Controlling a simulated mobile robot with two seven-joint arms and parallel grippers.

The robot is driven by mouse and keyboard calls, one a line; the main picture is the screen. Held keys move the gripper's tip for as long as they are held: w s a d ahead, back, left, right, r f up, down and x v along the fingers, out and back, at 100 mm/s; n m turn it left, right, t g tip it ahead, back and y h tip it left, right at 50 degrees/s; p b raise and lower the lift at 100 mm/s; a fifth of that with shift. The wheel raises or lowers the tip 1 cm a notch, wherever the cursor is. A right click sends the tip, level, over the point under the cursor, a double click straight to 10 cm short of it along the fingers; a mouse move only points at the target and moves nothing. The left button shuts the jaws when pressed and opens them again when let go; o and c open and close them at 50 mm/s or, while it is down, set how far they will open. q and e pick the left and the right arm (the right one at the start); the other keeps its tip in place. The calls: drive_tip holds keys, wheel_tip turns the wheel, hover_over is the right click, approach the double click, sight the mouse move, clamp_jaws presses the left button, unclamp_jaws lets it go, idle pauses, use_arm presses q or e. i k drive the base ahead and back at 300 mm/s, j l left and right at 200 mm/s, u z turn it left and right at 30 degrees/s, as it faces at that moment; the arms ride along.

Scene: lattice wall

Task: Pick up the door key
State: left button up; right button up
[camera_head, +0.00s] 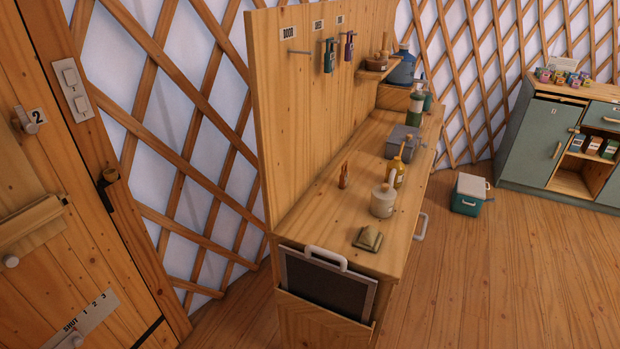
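A wooden board carries several labels and hooks. The hook (300,52) under the DOOR label (288,32) is bare. A green-tagged key (328,56) hangs under the middle label, and a purple-tagged key (349,46) hangs under the right label. I cannot make out a key marked as the door key. A small orange-brown object (343,176) stands on the bench top; it is too small to identify. Neither of my grippers is in view.
The wooden bench (322,222) holds a pale mug (383,203), a yellow bottle (399,175), a grey box (402,143) and a folded olive item (368,239). A wooden door (75,215) is at left. A cooler (469,195) stands on the floor. The floor at right front is clear.

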sight(343, 178)
drive_tip(key=l+u, duration=0.1)
drive_tip(key=u, duration=0.35)
drive_tip(key=l+u, duration=0.1)
drive_tip(key=u, duration=0.35)
drive_tip(key=l+u, duration=0.1)
drive_tip(key=u, duration=0.35)
drive_tip(key=l+u, duration=0.4)
drive_tip(key=k+l+u, duration=0.2)
drive_tip(key=l+u, duration=0.2)
drive_tip(key=k+l+u, duration=0.55)
drive_tip(key=l, duration=0.15)
drive_tip(key=k+l+u, duration=0.3)
drive_tip(key=k+l, duration=1.2)
drive_tip(key=k, duration=0.25)
drive_tip(key=l+u, duration=0.05)
